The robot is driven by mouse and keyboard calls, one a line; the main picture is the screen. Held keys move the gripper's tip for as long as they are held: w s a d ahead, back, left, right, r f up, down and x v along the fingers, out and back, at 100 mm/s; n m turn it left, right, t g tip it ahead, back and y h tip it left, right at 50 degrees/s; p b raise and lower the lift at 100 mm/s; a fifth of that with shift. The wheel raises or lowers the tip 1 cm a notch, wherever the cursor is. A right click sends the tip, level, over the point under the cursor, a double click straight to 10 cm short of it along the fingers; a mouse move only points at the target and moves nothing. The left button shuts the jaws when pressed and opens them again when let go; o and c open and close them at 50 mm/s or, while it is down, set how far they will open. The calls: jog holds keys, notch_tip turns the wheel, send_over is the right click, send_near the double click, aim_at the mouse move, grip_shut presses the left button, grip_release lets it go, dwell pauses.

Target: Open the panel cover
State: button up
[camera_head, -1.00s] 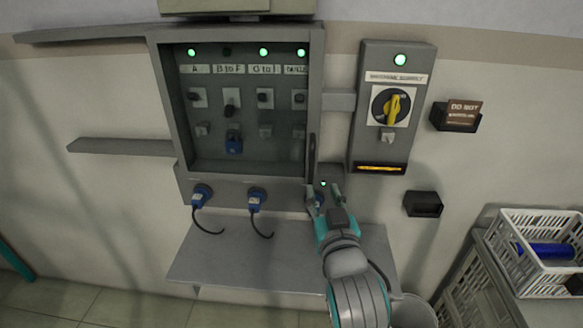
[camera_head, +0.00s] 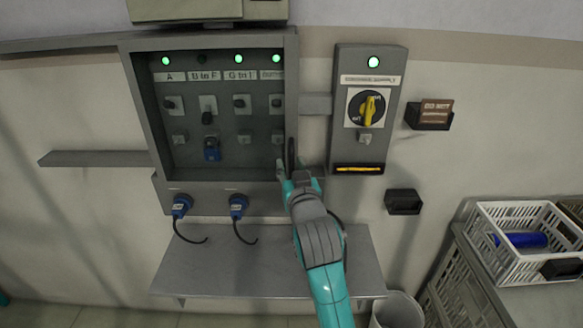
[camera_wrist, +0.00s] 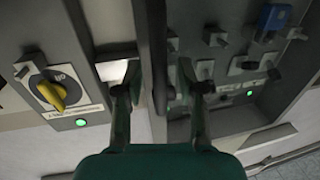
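The panel (camera_head: 140,110) is a grey wall box with rows of switches behind a see-through cover (camera_head: 225,165), which looks closed. A dark upright handle (camera_head: 291,152) is on the cover's right edge. My gripper (camera_head: 290,172) is at the handle's lower part, in front of the box's right edge. In the wrist view my gripper (camera_wrist: 159,78) is open, one finger on each side of a dark upright bar (camera_wrist: 159,45), which seems to be the handle. Whether a finger touches it I cannot tell.
A supply box with a yellow rotary switch (camera_head: 367,108) is just right of the panel. Blue plugs (camera_head: 182,206) with hanging cords are below it, above a grey shelf (camera_head: 215,265). A black holder (camera_head: 403,202) and a white crate (camera_head: 500,255) are farther right.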

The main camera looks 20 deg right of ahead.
grip_shut()
